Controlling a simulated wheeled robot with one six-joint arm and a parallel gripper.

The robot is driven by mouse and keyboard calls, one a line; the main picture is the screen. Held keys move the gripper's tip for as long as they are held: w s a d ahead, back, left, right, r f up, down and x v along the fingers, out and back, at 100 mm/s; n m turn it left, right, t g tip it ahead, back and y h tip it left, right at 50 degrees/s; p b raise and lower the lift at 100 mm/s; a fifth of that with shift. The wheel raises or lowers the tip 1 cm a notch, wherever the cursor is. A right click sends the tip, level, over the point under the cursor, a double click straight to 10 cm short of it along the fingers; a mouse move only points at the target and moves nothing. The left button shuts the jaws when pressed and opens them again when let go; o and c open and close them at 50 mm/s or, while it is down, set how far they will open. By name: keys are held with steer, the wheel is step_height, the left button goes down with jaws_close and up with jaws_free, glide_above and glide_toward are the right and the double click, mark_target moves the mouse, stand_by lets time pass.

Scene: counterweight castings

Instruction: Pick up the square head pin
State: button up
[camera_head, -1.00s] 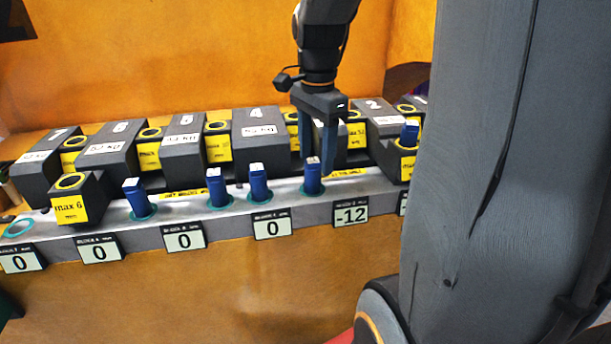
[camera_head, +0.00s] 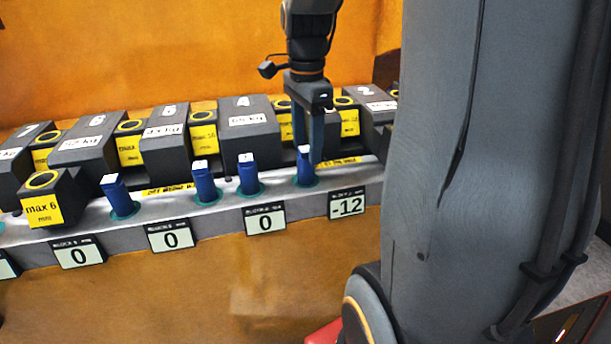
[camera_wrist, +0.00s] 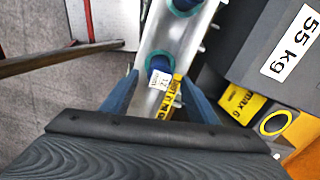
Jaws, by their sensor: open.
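Several blue pins with white square tops stand in teal rings along the grey rail. The one at the right end (camera_head: 304,172) stands upright beside the -12 display, its lower part in its ring. My gripper (camera_head: 309,152) points down over this pin, open, with its fingers close around the pin's top. In the wrist view the pin's white labelled head (camera_wrist: 160,79) lies between the two blue fingers of my gripper (camera_wrist: 160,100), a little beyond the middle of the gap. I cannot tell whether a finger touches it.
Grey numbered weight blocks (camera_head: 249,128) with yellow-labelled ones stand in a row right behind the pins. Other blue pins (camera_head: 205,183) stand left of my gripper. Number displays line the front.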

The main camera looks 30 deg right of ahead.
mark_target(306, 166)
steer(key=shift+a+f+p, duration=0.15)
steer(key=shift+f+p, duration=0.9)
steer(key=shift+f, duration=2.1)
jaws_close()
